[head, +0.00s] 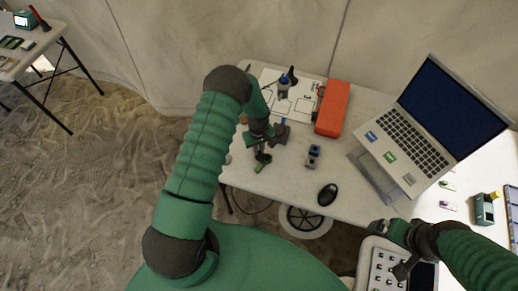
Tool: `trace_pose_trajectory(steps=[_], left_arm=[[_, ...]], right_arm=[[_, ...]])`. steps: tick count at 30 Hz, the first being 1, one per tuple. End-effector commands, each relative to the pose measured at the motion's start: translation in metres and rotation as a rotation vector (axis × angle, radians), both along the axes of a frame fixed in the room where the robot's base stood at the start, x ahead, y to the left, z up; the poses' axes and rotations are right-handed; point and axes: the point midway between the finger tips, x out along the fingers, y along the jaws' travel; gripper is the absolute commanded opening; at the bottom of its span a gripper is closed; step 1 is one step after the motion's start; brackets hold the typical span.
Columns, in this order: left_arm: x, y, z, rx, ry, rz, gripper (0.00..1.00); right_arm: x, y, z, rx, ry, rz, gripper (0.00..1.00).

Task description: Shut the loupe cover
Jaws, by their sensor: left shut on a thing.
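My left gripper (270,146) is over the near left part of the white table, shut on a small dark-and-green thing (262,158). The thing is mostly hidden by the fingers, and I cannot tell for sure whether it is the loupe. A small grey-and-blue object (313,155) stands on the table just right of this gripper, apart from it. I cannot make out a loupe cover or its angle. My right gripper (391,248) is at the lower right, by the table's near edge above a pale panel with buttons. Its fingers look spread and empty.
An orange case (332,108) lies behind the grey-and-blue object. A white marked sheet (290,97) with a dark-and-blue item (285,82) is at the back left. A black mouse (327,194) and open laptop (412,140) are to the right. Table between the gripper and mouse is mostly clear.

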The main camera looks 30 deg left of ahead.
Motion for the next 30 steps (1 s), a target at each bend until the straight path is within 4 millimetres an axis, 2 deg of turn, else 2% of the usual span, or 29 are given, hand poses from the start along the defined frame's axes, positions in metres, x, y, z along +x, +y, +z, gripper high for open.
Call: trace_pose_trajectory(steps=[25, 26, 30], left_arm=[[0.0001, -0.0001, 0.0001, 0.000, 0.000, 0.000, 0.00], [0.0001, -0.0001, 0.0001, 0.000, 0.000, 0.000, 0.13], [0.0001, -0.0001, 0.0000, 0.000, 0.000, 0.000, 0.31]], right_arm=[[0.0000, 0.0000, 0.0000, 0.000, 0.000, 0.000, 1.00], [0.0000, 0.0000, 0.0000, 0.000, 0.000, 0.000, 1.00], [0.0000, 0.0000, 0.0000, 0.000, 0.000, 0.000, 1.00]])
